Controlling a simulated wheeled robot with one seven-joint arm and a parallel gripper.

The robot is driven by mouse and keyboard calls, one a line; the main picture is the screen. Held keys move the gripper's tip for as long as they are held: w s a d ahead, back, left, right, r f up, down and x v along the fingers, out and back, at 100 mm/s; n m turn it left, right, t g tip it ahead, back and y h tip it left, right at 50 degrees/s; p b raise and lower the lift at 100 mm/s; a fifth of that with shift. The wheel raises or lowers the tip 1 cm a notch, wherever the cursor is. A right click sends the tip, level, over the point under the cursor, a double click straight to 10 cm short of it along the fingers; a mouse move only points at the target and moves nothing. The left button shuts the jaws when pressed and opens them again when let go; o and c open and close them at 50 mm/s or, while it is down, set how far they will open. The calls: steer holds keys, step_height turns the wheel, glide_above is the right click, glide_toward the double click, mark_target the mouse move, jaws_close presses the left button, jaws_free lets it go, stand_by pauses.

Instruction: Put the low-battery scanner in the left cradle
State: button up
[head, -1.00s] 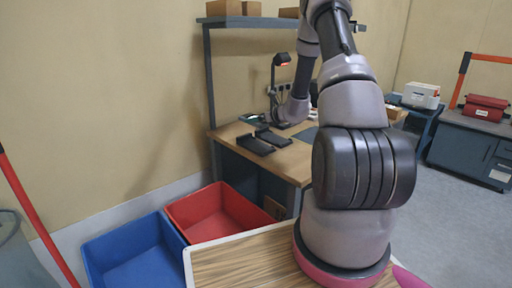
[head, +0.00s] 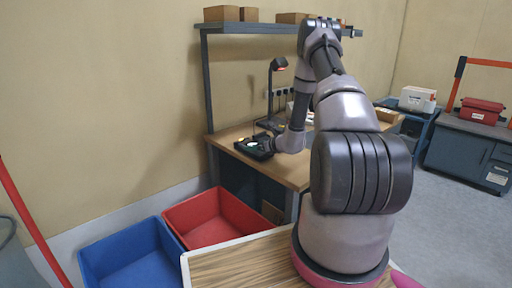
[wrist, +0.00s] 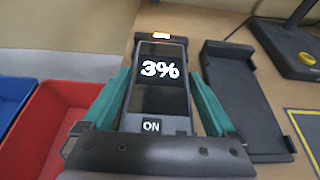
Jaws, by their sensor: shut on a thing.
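The scanner (wrist: 161,88) shows "3%" on its screen and the label "ON" near its lower end. My gripper (wrist: 160,100) is shut on it, with one teal finger along each side. An empty black cradle (wrist: 243,95) lies to the right of the scanner in the wrist view. The left cradle is mostly hidden behind the scanner and fingers, so I cannot tell whether the scanner touches it or is just above. In the head view my gripper (head: 272,147) is low over the black cradles (head: 249,150) on the bench.
The wooden bench (head: 232,133) carries a lamp-like stand (head: 271,90) behind the cradles. A red bin (head: 215,215) and a blue bin (head: 130,255) stand below its left side. A shelf (head: 265,29) with boxes runs above.

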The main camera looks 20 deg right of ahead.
steer(key=o, duration=1.3)
steer(key=shift+f, duration=0.15)
